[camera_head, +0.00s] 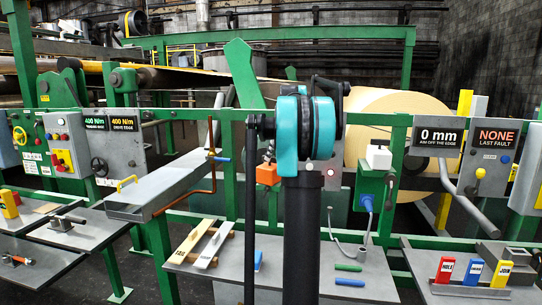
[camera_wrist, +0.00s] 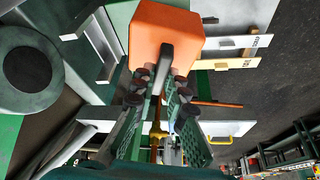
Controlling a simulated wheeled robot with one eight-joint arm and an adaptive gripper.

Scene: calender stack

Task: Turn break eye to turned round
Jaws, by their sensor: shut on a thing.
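The break eye appears to be the orange box-shaped unit (camera_wrist: 160,30), straight ahead of my gripper in the wrist view. A dark grey bar-like stem runs from its face down between my fingers. My gripper (camera_wrist: 160,88) is shut on this stem, with a dark pad on each side of it. In the head view the orange unit (camera_head: 267,174) shows just left of my dark arm column, on the green frame. My arm hides most of the gripper there, and I cannot tell which way the unit faces.
A grey trough with a copper pipe (camera_head: 170,182) lies left of my arm. A green box with a white top (camera_head: 377,180) stands to the right. A cream paper roll (camera_head: 400,130) is behind. Benches hold wooden bars (camera_head: 205,245) and coloured blocks (camera_head: 473,270).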

